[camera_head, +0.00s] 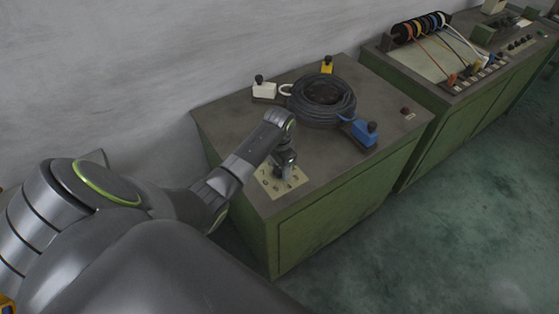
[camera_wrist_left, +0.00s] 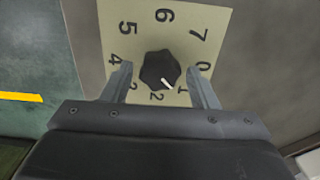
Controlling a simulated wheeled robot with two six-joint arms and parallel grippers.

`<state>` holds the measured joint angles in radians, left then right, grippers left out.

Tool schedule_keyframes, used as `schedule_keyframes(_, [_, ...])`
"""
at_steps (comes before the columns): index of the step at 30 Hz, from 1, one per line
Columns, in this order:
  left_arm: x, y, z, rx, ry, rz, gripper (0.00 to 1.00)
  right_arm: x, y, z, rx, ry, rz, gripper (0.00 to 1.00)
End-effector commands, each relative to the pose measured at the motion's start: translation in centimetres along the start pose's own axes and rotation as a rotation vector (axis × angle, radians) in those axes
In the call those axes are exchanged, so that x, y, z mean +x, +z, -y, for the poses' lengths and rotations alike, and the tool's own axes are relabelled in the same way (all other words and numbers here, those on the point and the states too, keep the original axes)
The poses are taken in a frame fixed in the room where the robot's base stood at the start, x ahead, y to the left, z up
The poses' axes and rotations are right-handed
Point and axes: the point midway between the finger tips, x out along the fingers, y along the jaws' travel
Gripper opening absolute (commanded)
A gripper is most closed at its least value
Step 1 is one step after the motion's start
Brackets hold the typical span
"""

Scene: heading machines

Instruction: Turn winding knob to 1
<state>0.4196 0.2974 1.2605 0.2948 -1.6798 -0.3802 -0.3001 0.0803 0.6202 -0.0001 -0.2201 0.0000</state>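The winding knob (camera_wrist_left: 160,70) is a black faceted knob on a cream dial plate (camera_wrist_left: 125,45) marked 0 to 7. In the left wrist view its white pointer aims down and right, close to the 1, slightly towards the 2. My left gripper (camera_wrist_left: 162,88) is open, with one finger on each side of the knob and visible gaps between fingers and knob. In the head view my left gripper (camera_head: 285,165) is over the dial plate (camera_head: 275,187) and hides the knob. My right gripper is in neither view.
The green cabinet (camera_head: 330,205) has a dark cable coil (camera_head: 322,100), a white block (camera_head: 264,90), a yellow part (camera_head: 327,65), a blue block (camera_head: 365,133) and a small red button (camera_head: 405,110) on top. A second green console (camera_head: 460,125) stands at right. The floor in front is clear.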

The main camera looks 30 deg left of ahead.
Motion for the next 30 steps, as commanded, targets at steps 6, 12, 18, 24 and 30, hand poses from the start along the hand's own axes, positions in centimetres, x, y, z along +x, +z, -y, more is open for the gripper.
schedule_keyframes(6, [0.0,0.0,0.0,0.000,0.000,0.000,0.59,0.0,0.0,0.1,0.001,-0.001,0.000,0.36])
schedule_keyframes(12, [-0.6,0.0,0.0,-0.001,0.000,-0.001,0.59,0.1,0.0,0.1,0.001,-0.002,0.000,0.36])
schedule_keyframes(18, [-3.6,-0.1,0.1,0.001,-0.005,-0.004,0.59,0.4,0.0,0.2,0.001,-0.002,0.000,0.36])
schedule_keyframes(24, [-8.6,-0.1,0.1,0.000,-0.005,-0.005,0.59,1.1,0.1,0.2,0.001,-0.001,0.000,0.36])
schedule_keyframes(30, [-13.3,0.0,0.0,-0.001,0.000,0.002,0.59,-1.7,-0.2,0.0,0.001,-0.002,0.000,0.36])
